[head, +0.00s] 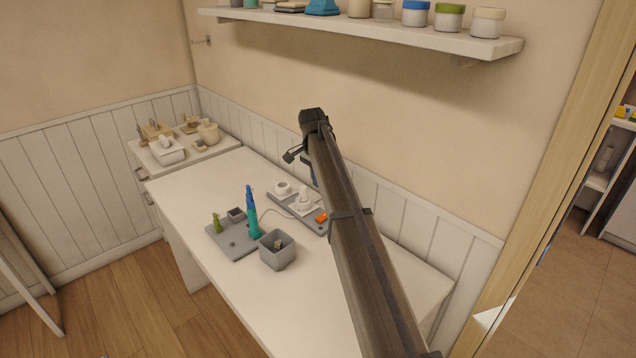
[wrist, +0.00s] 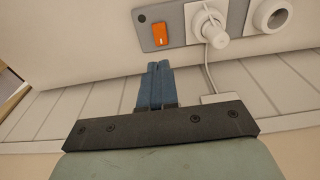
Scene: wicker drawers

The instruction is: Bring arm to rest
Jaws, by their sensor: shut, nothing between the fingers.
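My gripper (wrist: 158,68) shows in the wrist view as two blue fingers pressed together, with nothing between them. It is off the white table (head: 176,196), and its fingertips point toward the power strip at the table's wall side. In the head view my dark arm reaches up over the table's right part, and its bent end stands in front of the wall. There the gripper is mostly hidden behind the arm.
The grey power strip (head: 318,226) has an orange switch (wrist: 160,34) and a white plug (wrist: 208,28). A grey tray (head: 237,252) holds a blue-teal upright tool (head: 252,215). A grey square cup (head: 278,256) stands beside it. A wall shelf (head: 400,37) with jars hangs above.

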